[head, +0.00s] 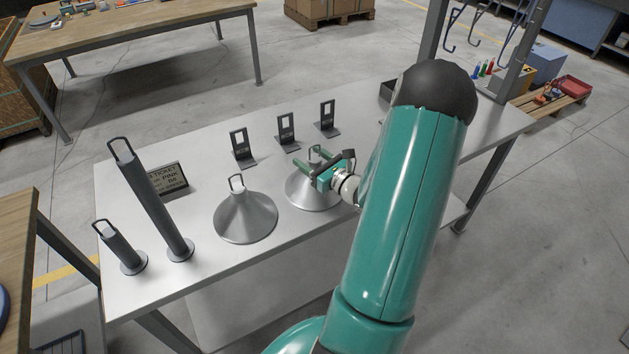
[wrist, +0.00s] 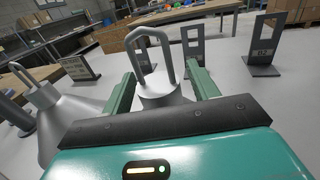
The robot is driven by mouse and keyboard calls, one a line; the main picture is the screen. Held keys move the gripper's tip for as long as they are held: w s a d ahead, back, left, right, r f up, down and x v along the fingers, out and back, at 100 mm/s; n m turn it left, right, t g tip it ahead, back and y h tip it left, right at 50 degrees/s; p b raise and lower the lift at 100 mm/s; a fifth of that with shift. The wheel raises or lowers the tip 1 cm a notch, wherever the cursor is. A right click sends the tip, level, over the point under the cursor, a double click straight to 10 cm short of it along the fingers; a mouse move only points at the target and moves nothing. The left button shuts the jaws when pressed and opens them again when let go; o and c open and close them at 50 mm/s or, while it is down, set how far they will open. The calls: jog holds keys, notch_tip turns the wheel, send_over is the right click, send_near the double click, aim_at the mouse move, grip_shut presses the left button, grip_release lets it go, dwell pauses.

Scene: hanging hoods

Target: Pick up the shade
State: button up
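Two grey metal cone shades with loop handles stand on the grey table (head: 290,250). The left shade (head: 246,220) is clear of my gripper; it also shows at the left of the wrist view (wrist: 62,118). The right shade (head: 308,194) stands under my gripper (head: 322,163), which partly hides it. In the wrist view, the fingers of my gripper (wrist: 161,70) are spread, one on each side of the right shade's neck and loop handle (wrist: 160,93). A gap seems to show on both sides, so the gripper looks open. Contact cannot be told.
Two grey posts with loop tops, one tall (head: 150,200) and one short (head: 120,248), stand at the left. A dark ticket sign (head: 168,180) is behind them. Upright plates with square holes (head: 286,131) line the back. The table's front strip is clear.

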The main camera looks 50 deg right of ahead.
grip_shut()
jog(key=shift+r, duration=0.15)
